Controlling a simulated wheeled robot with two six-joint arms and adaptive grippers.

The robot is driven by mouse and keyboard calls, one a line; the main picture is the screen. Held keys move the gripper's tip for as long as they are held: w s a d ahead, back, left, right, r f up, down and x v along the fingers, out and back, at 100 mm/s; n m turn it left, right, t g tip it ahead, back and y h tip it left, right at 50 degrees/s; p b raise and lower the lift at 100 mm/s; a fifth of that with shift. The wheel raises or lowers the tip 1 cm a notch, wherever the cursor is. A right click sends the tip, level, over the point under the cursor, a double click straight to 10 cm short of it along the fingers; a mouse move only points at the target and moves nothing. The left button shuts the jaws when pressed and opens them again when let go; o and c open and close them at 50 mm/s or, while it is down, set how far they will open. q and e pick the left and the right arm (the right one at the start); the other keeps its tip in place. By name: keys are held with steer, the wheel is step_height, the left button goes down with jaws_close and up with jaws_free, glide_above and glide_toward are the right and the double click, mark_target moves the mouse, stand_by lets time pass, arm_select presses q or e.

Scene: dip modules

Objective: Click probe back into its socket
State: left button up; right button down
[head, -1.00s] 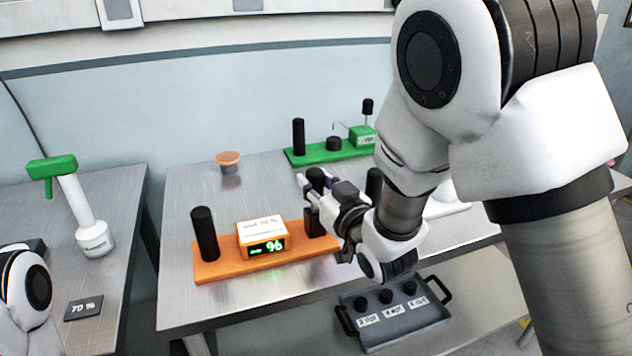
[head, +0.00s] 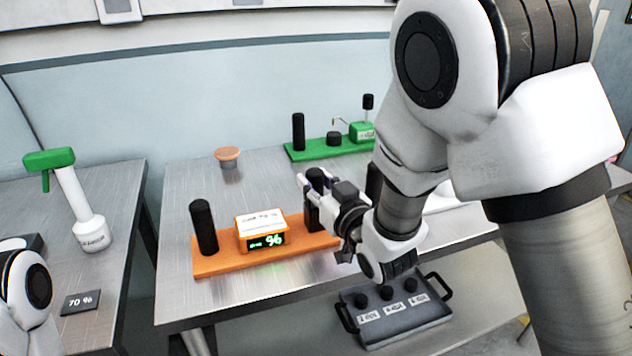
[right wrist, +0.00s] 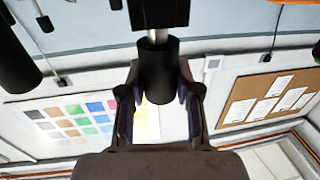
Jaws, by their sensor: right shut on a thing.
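The orange module (head: 215,262) lies on the metal table, with a black post at its left end (head: 203,226) and a white-topped box (head: 262,229) whose green display shows dashes and a % sign. My right gripper (head: 313,190) is shut on the probe's black cylindrical handle (head: 317,176) over the board's right end. A dark block (head: 313,217), seemingly the socket, is partly hidden by the gripper. In the right wrist view the handle (right wrist: 158,72) stands between the fingers, with a short metal rod showing between it and a black block (right wrist: 158,12). My left gripper is out of view.
A green module (head: 325,149) with black posts stands at the back, and a small orange-topped cup (head: 228,157) behind the orange one. A grey tray (head: 400,326) with black knobs is at front right. A green-headed tool (head: 75,195) and a 70 % card (head: 81,303) are on the left table.

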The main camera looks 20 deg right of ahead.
steer(key=shift+f+b, duration=0.45)
steer(key=shift+f, duration=0.1)
steer(key=shift+s, duration=0.1)
steer(key=shift+c, duration=0.9)
jaws_free()
steer(key=shift+r, duration=0.15)
steer(key=shift+r+p, duration=3.55)
steer(key=shift+r, duration=0.9)
steer(key=shift+f, duration=0.1)
